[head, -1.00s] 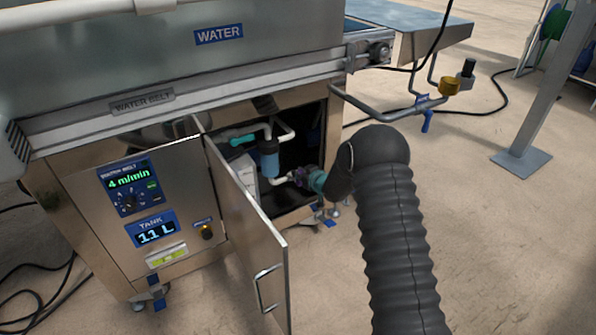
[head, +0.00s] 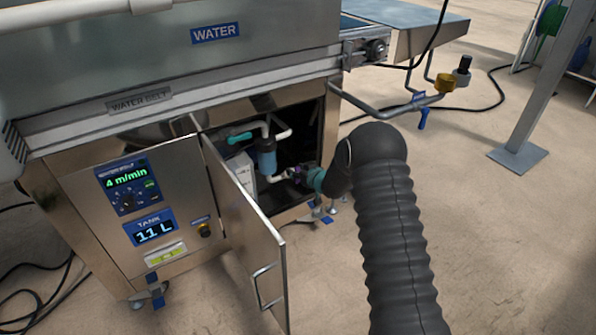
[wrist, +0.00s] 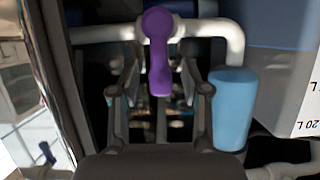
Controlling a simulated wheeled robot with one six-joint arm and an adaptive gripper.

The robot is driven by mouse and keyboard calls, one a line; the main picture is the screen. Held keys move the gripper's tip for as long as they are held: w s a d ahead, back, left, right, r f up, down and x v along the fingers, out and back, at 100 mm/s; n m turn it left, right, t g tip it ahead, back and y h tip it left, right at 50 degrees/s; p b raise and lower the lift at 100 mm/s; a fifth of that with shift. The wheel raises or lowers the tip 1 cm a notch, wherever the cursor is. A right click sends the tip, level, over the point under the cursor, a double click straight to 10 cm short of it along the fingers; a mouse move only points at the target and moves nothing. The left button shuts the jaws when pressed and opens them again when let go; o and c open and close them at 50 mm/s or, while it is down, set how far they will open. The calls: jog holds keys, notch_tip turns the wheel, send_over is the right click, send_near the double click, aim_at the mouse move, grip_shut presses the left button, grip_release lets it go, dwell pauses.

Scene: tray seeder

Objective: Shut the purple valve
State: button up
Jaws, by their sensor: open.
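The purple valve (wrist: 160,52) shows in the wrist view on a white pipe. Its lever points down in the picture, across the pipe, towards my gripper. My gripper (wrist: 162,88) is open, with one finger on each side of the lever's lower end. I cannot tell whether either finger touches it. In the head view my gripper (head: 299,174) reaches into the open cabinet below the water unit. The valve is mostly hidden there by my gripper and arm.
The cabinet door (head: 245,240) stands open left of my arm. A blue cylinder (wrist: 232,108) is close to my gripper's right in the wrist view, with a white marked tank (wrist: 285,75) beyond. A teal handle (head: 240,138) sits higher inside.

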jog(key=v, duration=1.2)
jog(key=s+d+f+m+g+h, duration=0.1)
jog(key=s+d+f+g+h, duration=0.2)
jog(key=s+d+f+h, duration=0.35)
jog(key=s+d+r+m+g, duration=0.2)
jog(key=s+d+r+g, duration=0.1)
jog(key=s+d, duration=0.25)
jog(key=s+r+m+p, duration=0.3)
jog(key=s+r+p, duration=0.3)
jog(key=s+r, duration=2.6)
notch_tip(320, 180, up, 2)
jog(key=shift+d+r+m+h, duration=0.1)
jog(key=shift+d+m+h, duration=0.2)
jog(key=shift+d+h, duration=0.15)
